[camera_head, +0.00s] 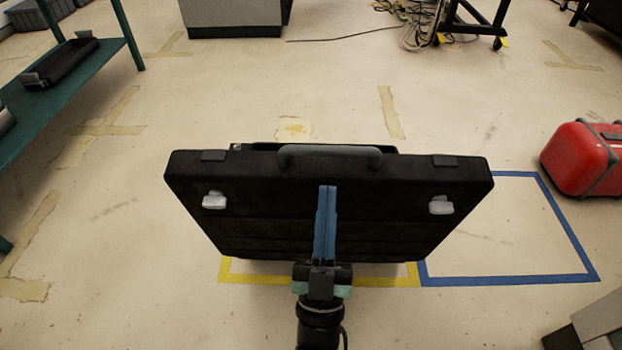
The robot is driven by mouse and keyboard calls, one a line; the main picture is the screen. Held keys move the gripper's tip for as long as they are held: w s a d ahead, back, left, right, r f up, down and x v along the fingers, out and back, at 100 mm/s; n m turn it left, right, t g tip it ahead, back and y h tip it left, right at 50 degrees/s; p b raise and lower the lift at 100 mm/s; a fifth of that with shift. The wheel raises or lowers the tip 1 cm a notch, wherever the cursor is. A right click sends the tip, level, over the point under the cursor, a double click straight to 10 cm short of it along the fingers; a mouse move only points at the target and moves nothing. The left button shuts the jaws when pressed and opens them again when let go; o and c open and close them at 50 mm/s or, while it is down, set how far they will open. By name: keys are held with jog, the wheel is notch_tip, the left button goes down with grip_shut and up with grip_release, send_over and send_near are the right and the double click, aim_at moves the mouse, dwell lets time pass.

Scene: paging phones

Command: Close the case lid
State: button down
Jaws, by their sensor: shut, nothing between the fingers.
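The black case (260,215) stands over the yellow taped area in the middle of the head view. Its broad dark panel faces me, with a grey handle (330,152) along the top edge and two silver latches, one at the left (214,200) and one at the right (441,205). A thin dark rim shows just behind the top edge. The rest of the case and its inside are hidden, so I cannot tell how far the lid stands open. My gripper (326,190) is shut and empty, its blue fingers pointing up in front of the panel's middle. Contact is unclear.
Yellow floor tape (375,281) shows below the case, and an empty blue taped rectangle (510,281) lies at the right. A red case (582,160) lies beyond it. A green shelf (95,60) stands at the left. Loose cables (415,25) lie at the back. Floor behind the case is clear.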

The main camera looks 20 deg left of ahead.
aim_at(307, 176)
jog(key=s+a+f+y, duration=0.1)
jog(key=s+f, duration=0.5)
jog(key=f, duration=0.1)
jog(key=w+a+r+b, duration=0.1)
jog(key=w+r, duration=0.1)
jog(key=w, duration=0.1)
jog(key=w+a+r+b, duration=0.1)
jog(key=w+r, duration=0.1)
jog(key=w, duration=0.1)
jog(key=w+a+r+b, duration=0.1)
jog(key=w+r, duration=0.1)
jog(key=w, duration=0.1)
jog(key=shift+w+a+r+b, duration=0.1)
jog(key=shift+w+a+b, duration=0.05)
jog(key=shift+w+b, duration=0.25)
jog(key=shift+w+a+r, duration=0.1)
jog(key=shift+w+a, duration=0.1)
jog(key=shift+w, duration=0.45)
